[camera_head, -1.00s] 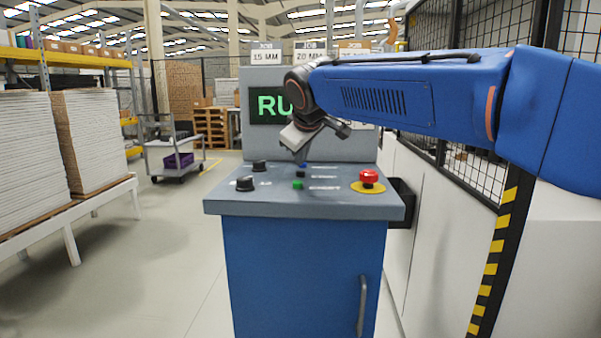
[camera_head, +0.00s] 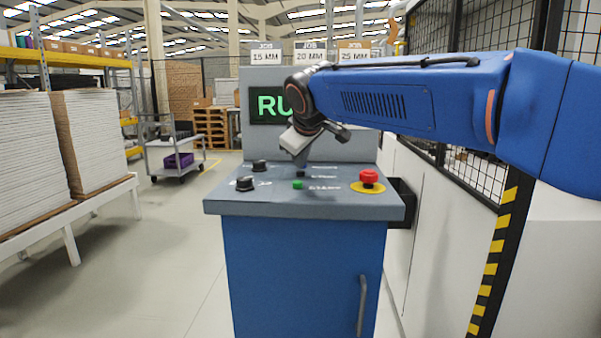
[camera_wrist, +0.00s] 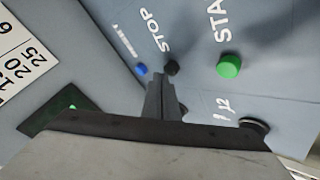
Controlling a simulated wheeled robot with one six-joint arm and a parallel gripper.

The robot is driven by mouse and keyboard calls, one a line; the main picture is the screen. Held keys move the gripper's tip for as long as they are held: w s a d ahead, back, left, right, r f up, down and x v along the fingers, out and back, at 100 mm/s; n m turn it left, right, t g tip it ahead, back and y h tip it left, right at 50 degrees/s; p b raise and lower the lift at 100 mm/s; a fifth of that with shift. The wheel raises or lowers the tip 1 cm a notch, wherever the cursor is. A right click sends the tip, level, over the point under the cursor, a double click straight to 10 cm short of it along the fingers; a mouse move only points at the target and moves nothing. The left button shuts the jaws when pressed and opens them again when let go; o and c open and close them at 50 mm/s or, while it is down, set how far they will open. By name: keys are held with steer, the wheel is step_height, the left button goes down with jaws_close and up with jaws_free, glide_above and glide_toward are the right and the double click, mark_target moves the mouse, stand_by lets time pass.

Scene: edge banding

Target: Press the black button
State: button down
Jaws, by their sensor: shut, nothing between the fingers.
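The black button (camera_wrist: 171,68) lies beside the STOP label on the grey sloped panel. In the head view the black button (camera_head: 301,174) shows small between my gripper and the green button (camera_head: 298,184). My gripper (camera_head: 300,164) is shut and empty, pointing down at the panel. In the wrist view its fingertips (camera_wrist: 159,76) are right beside the black button; I cannot tell if they touch it. A blue button (camera_wrist: 142,69) sits to the left of the black one, and the green button (camera_wrist: 229,66) to its right.
A red mushroom button (camera_head: 369,176) on a yellow disc is at the panel's right. Two black knobs (camera_head: 245,184) (camera_head: 259,166) are at its left. A lit green display (camera_head: 268,105) stands behind my gripper. A mesh fence is on the right; open floor is on the left.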

steer(key=shift+f, duration=0.5)
stand_by(0.5)
steer(key=shift+r, duration=0.9)
steer(key=shift+r, duration=2.5)
